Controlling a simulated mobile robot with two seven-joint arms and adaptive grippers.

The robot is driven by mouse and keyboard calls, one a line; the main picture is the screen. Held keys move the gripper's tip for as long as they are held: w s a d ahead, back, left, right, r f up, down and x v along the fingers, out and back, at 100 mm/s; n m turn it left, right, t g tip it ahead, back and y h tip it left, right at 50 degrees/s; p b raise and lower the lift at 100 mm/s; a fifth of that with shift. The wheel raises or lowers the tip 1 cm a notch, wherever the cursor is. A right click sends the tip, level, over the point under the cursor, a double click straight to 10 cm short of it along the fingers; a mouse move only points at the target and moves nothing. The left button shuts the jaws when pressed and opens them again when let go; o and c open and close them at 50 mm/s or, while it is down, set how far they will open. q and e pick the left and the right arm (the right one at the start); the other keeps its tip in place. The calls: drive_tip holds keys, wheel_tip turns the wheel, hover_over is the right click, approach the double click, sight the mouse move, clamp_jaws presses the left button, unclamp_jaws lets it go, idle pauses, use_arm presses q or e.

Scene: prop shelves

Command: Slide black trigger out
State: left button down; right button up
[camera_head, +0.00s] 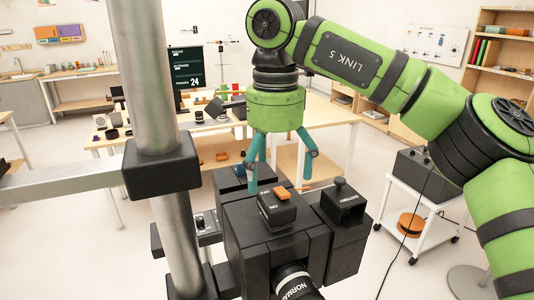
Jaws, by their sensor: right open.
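A large black apparatus (246,226) stands in the lower middle. On top sits a small black block (276,210) marked ON and OFF with an orange piece (283,194) at its back. To its right, a black box (343,204) with a label carries a round black knob (339,184). I cannot tell which of these black parts is the trigger. My right gripper (279,185) points down, its two teal fingers spread wide and empty. In the picture its fingertips lie just behind and above the small block; contact is unclear. My left gripper is out of view.
A black cylinder marked NORMAL (295,283) projects at the front of the apparatus. A white cart (418,203) stands at the right. Behind is a wooden table (335,110) with several small items. Pale floor lies open between them.

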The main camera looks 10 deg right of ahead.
sight(276, 198)
drive_tip(key=shift+s+d+f+p, duration=0.15)
drive_tip(key=shift+s+f+p, duration=0.2)
drive_tip(key=shift+s+f, duration=0.5)
wheel_tip(276, 198, down, 3)
drive_tip(key=shift+w+r+p, duration=0.1)
drive_tip(key=shift+r+p, duration=0.1)
drive_tip(key=shift+p, duration=0.2)
drive_tip(key=shift+w+f, duration=0.3)
drive_tip(key=shift+f, duration=0.65)
drive_tip(key=c, duration=1.4)
drive_tip(key=o, duration=0.3)
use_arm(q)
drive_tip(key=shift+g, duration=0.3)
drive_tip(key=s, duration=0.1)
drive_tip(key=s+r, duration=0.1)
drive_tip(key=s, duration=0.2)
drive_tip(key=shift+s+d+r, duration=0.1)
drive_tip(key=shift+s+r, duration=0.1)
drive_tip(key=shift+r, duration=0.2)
use_arm(e)
drive_tip(key=shift+f, duration=0.1)
drive_tip(key=c, duration=0.4)
